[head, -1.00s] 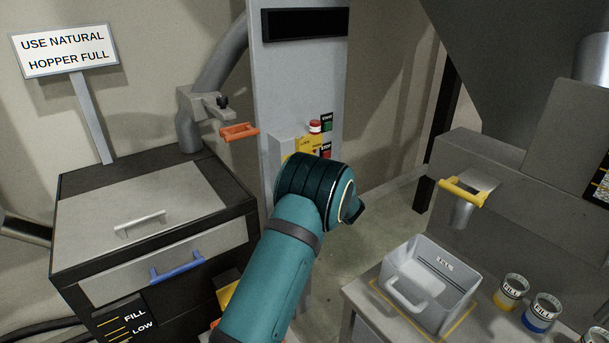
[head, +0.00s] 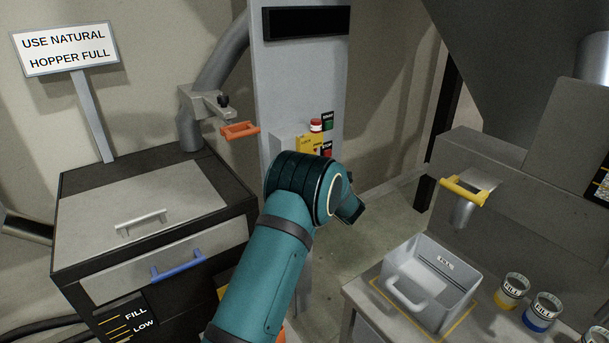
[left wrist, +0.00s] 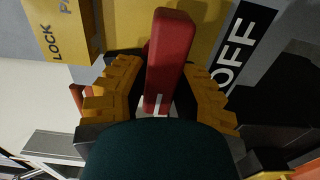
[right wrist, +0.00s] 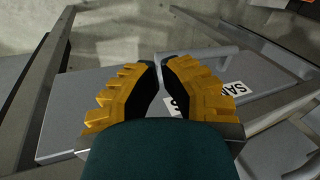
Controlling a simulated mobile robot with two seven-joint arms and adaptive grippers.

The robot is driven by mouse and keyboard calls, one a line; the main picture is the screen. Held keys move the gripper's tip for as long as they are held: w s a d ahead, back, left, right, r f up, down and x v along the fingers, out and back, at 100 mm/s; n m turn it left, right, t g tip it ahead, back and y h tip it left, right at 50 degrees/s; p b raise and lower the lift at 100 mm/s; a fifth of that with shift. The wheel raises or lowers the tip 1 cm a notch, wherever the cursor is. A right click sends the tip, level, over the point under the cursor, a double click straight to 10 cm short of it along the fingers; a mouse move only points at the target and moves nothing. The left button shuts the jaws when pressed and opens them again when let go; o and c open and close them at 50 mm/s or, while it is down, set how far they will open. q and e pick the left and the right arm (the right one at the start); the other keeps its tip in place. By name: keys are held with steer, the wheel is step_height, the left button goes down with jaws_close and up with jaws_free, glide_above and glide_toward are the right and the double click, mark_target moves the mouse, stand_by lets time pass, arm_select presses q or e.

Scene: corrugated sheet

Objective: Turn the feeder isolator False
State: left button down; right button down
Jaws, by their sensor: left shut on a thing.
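The feeder isolator has a red handle (left wrist: 170,60) on a yellow plate (left wrist: 215,20), seen in the left wrist view. A black OFF label (left wrist: 245,45) is on its right and a yellow LOCK tag (left wrist: 58,30) on its left. My left gripper (left wrist: 160,85) has its fingers on both sides of the red handle and is shut on it. My right gripper (right wrist: 160,62) is empty, fingertips nearly together, above grey surfaces.
A dark cabinet with a blue handle (head: 178,264) stands left, with an orange handle (head: 240,130) above it. A yellow handle (head: 463,192) juts out above.

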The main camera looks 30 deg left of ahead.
arm_select(q)
steer(key=shift+r, duration=0.15)
steer(key=c, duration=0.7)
jaws_free()
steer(key=shift+a, duration=0.1)
steer(key=shift+c, duration=0.2)
steer(key=v, duration=1.2)
